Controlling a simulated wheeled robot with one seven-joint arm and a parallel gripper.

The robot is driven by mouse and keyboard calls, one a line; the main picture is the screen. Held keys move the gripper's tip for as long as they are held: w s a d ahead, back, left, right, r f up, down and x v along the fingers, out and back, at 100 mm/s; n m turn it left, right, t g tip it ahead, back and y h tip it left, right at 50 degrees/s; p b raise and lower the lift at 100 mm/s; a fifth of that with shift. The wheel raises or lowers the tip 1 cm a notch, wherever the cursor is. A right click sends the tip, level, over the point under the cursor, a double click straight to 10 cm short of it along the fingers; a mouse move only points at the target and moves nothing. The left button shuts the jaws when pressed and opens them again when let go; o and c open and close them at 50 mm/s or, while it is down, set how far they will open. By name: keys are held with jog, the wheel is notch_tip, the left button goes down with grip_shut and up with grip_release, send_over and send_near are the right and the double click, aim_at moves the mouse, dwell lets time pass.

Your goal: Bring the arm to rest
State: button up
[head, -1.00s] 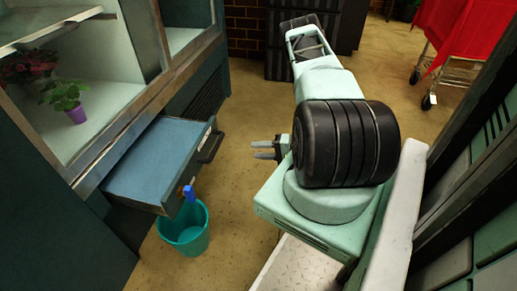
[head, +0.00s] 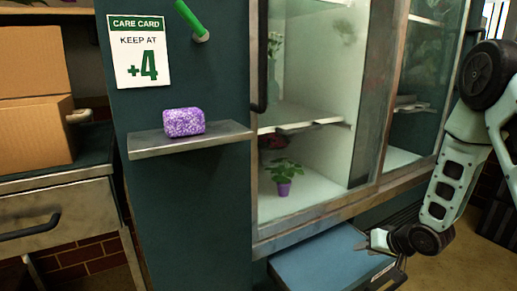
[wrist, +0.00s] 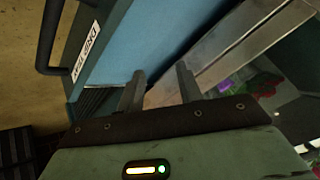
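My arm reaches down at the right of the head view. My gripper (head: 372,241) is at its lower end, beside the front right part of the pulled-out blue drip tray (head: 318,262). In the wrist view my gripper (wrist: 160,72) has its two fingers apart with nothing between them. The blue drip tray (wrist: 150,35) and its labelled front lie beyond the fingers there. I cannot tell whether the fingers touch the tray or the cabinet edge.
The glass-fronted cabinet (head: 300,238) holds a plant in a purple pot (head: 284,188). A purple speckled block (head: 184,122) sits on a small shelf (head: 190,142) below a care card (head: 139,50). Cardboard boxes (head: 35,130) stand at left. Floor shows at lower right.

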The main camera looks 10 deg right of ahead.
jog(key=s+a+r+n+g, duration=0.1)
jog(key=s+a+r+n, duration=0.1)
jog(key=s+a+r, duration=0.3)
jog(key=s+a+r+n+g+h, duration=0.1)
jog(key=a+r+n+g, duration=0.1)
jog(key=a, duration=0.5)
jog(key=s+a+r+n+g, duration=0.1)
jog(key=s+a+r+n, duration=0.1)
jog(key=s+a+r, duration=0.3)
jog(key=s+a+r+n+g+h, duration=0.1)
jog(key=s+a+r+n+g, duration=0.3)
jog(key=s, duration=0.6)
jog(key=s+a+r+n, duration=0.1)
jog(key=s+a+r, duration=0.3)
jog(key=s, duration=0.5)
notch_tip(320, 180, up, 29)
jog(key=a+p, duration=0.1)
jog(key=p, duration=3)
jog(key=shift+w, duration=0.35)
